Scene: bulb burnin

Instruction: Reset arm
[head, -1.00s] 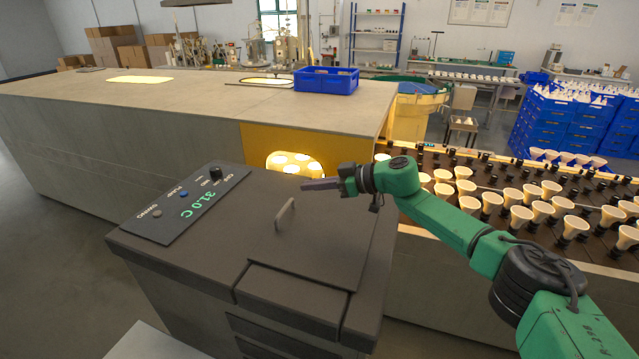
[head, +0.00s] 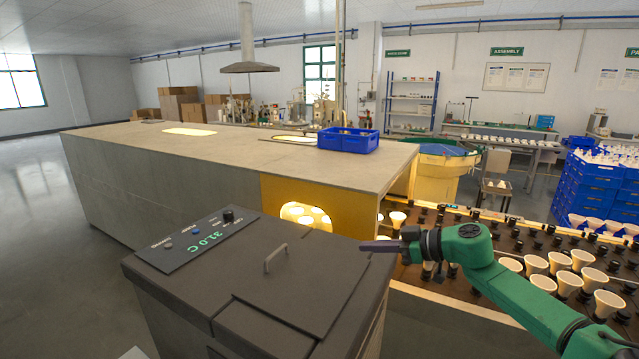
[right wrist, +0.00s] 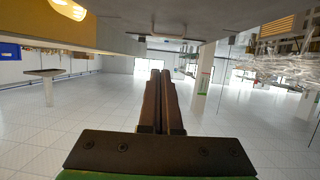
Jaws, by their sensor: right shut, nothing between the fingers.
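My right gripper (head: 380,246) is shut and empty. In the head view its green arm comes in from the lower right, and the fingers point left above the right edge of the dark cabinet (head: 215,320). In the right wrist view the two fingers (right wrist: 158,100) lie side by side, with open floor beyond them. My left gripper is not in view.
The cabinet has a lid handle (head: 276,258) and a panel (head: 198,242) reading 31.0 C. Behind it stands a long grey housing (head: 250,160) with a yellow end and a blue crate (head: 348,140) on top. A rack of bulbs (head: 520,245) lies at right.

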